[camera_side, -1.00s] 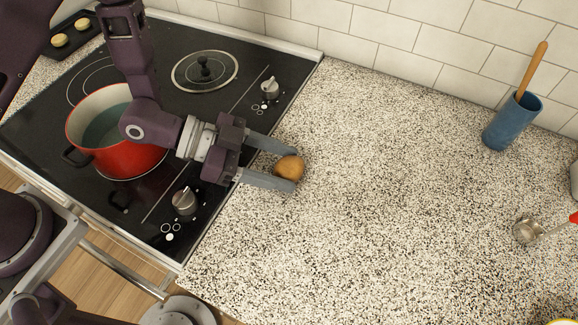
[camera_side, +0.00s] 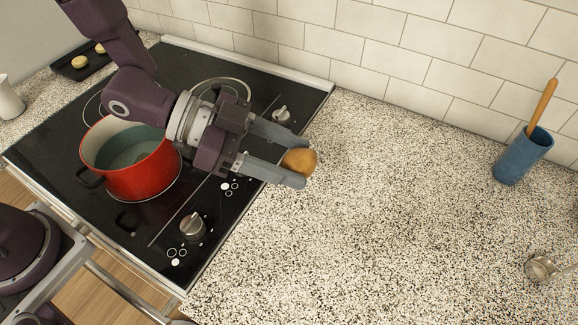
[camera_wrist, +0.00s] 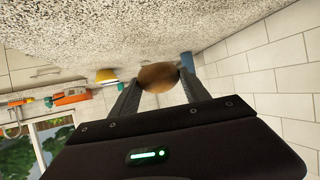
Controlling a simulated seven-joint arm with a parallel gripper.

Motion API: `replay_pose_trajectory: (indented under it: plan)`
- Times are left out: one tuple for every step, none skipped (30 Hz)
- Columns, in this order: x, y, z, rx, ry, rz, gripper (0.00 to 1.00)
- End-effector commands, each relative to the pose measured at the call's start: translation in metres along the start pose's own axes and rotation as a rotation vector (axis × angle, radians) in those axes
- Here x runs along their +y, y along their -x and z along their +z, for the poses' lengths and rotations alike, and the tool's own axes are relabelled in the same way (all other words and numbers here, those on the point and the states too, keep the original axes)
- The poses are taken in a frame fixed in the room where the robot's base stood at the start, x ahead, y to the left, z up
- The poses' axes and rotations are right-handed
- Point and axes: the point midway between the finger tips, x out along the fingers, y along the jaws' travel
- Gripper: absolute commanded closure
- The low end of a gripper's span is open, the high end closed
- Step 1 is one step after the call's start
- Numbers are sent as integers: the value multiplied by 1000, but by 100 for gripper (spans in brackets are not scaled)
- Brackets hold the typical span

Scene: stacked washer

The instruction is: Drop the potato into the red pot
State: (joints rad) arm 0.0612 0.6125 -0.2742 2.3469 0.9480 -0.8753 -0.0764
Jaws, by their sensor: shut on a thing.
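The potato (camera_side: 299,162) is brown and rounded, held between the fingertips of my gripper (camera_side: 292,163). It appears raised above the speckled counter, near the right edge of the stove. In the wrist view the potato (camera_wrist: 158,77) sits between the two grey fingers of my gripper (camera_wrist: 157,84), which is shut on it. The red pot (camera_side: 146,180) stands on the black cooktop, to the left of my gripper in the side view. Its open top shows a dark greenish inside. My arm covers part of its right rim.
Stove knobs (camera_side: 193,225) line the cooktop's right side. A blue holder (camera_side: 522,157) with a wooden handle stands far right by the tiled wall. The middle of the counter (camera_side: 400,210) is clear.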

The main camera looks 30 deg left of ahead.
Motion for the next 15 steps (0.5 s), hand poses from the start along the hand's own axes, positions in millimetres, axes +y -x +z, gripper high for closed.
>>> replay_pose_trajectory:
  plan:
    - [0, 0, 0, 0, 0, 0, 89]
    - [0, 0, 0, 0, 0, 0, 89]
    - [0, 0, 0, 1, 0, 0, 89]
    - [0, 0, 0, 1, 0, 0, 89]
    - [0, 0, 0, 1, 0, 0, 89]
    - [-2, 1, 0, 1, -1, -1, 89]
    - [-5, 3, 0, 2, -1, -4, 89]
    - [-9, 7, 0, 2, 0, -6, 89]
    - [-16, 14, 0, 2, -1, -11, 89]
    - [-23, 20, -1, 2, -1, -14, 89]
    - [-30, 29, 0, 2, 0, -17, 89]
    - [-41, 43, 1, 1, -1, -21, 89]
    - [-49, 54, 3, 0, 1, -23, 89]
    - [-56, 67, 5, 1, 1, -24, 89]
    - [-65, 85, 9, 0, 3, -25, 89]
